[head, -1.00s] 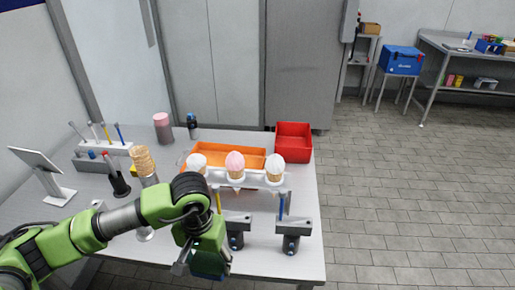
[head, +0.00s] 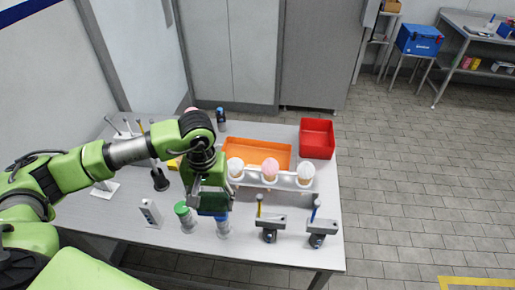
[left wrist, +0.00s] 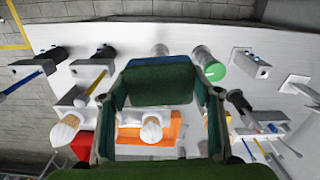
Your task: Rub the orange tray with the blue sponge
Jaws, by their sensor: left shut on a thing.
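The orange tray (head: 257,153) lies at the back middle of the table, left of the red bin. It also shows in the left wrist view (left wrist: 170,130), partly hidden behind the sponge and the cone holder. My left gripper (head: 212,203) is shut on the blue sponge (head: 213,213). It holds the sponge in front and to the left of the tray, apart from it. My right gripper is not in view.
A white holder with several ice cream cones (head: 270,170) stands just in front of the tray. A red bin (head: 317,138) is to its right. A green-capped container (head: 185,214) and grey stands (head: 270,227) are near the front. Bare table lies at the front edge.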

